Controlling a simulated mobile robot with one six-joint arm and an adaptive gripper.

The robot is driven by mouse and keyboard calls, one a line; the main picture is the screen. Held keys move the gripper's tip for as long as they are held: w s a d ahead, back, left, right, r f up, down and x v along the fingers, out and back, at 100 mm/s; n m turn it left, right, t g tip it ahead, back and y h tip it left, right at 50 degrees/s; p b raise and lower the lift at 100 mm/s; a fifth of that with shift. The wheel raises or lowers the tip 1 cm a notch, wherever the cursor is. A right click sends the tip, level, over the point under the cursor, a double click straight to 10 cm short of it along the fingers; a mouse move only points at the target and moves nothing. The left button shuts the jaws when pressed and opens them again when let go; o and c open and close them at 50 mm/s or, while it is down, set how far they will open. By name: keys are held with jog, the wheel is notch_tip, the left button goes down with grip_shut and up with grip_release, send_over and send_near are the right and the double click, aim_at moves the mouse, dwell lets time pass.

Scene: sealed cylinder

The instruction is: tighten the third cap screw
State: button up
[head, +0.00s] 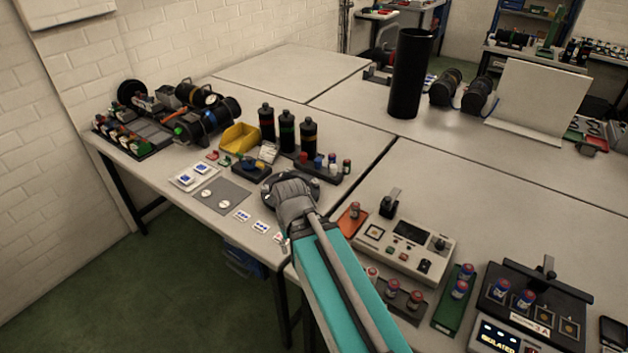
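My arm reaches from the bottom of the head view to the near edge of the left table. Its dark end, with my gripper (284,188), is over the table beside a dark rack. The fingers cannot be made out, so I cannot tell whether they are open or shut or hold anything. No cap screw can be picked out at this size. Dark cylinder assemblies (207,119) lie at the table's back left, but I cannot tell whether one is the task's cylinder. The arm hides part of the table.
A yellow bin (240,137) and several dark bottles (287,131) stand behind my gripper. A grey mat (222,195) with two round pieces lies to its left. A control box (405,248) and a green tray (452,305) are at right. A tall black tube (410,75) stands behind.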

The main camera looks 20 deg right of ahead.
jog(key=shift+o, duration=0.8)
notch_tip(320, 180, up, 10)
jog(key=n+p, duration=1.1)
jog(key=n, duration=0.7)
send_over(315, 181)
jog(key=shift+r, duration=0.2)
jog(key=shift+f+b, duration=0.15)
jog(key=shift+b, duration=0.3)
notch_tip(315, 181, down, 14)
jog(key=b, duration=1.3)
jog(key=shift+r, duration=0.25)
